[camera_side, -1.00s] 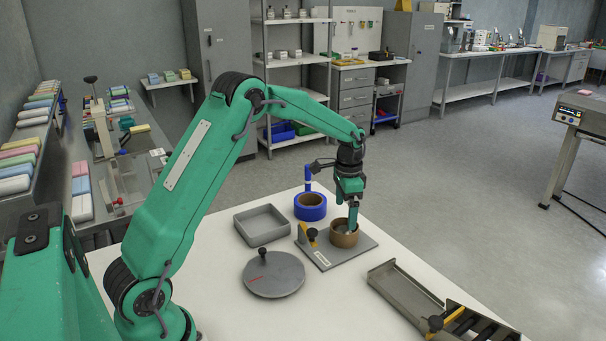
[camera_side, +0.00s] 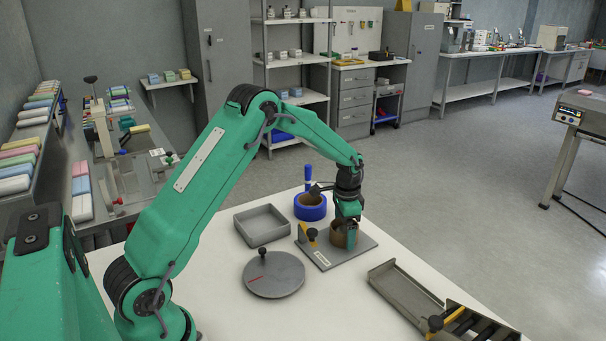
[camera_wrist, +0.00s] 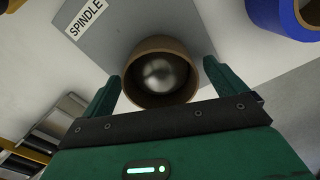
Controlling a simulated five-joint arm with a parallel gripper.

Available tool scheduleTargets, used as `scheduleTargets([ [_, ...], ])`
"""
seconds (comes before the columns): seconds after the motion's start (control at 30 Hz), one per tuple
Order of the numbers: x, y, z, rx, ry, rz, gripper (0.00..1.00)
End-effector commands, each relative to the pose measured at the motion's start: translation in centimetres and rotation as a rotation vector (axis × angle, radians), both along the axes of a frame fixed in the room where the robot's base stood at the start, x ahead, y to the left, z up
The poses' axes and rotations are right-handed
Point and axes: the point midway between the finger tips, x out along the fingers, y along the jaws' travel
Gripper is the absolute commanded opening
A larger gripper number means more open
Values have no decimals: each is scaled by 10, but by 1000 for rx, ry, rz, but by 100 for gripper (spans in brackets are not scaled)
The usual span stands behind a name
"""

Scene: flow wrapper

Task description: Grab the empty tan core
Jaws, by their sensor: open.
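The empty tan core (camera_side: 339,238) stands upright on the grey spindle plate (camera_side: 320,260). In the wrist view the core (camera_wrist: 135,88) is a tan ring around a shiny metal spindle post (camera_wrist: 162,75). My gripper (camera_side: 347,232) is lowered at the core. In the wrist view my gripper (camera_wrist: 162,80) is open, with one green finger on each side of the core. The right finger looks very near the wall; I cannot tell if either finger touches.
A blue roll (camera_side: 310,210) stands behind the plate. A grey tray (camera_side: 243,230) and a round grey disc with a black knob (camera_side: 272,282) lie to the left. A metal chute (camera_side: 405,294) lies at the right front. White table between them is bare.

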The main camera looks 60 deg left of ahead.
Motion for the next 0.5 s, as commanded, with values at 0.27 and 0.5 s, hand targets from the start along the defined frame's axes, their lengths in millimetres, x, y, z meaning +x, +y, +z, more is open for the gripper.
scheduleTargets([
  [0.27, 0, 0, -1, 0, 0, 0, 96],
  [0.5, 0, 0, -1, 0, 0, 0, 94],
])
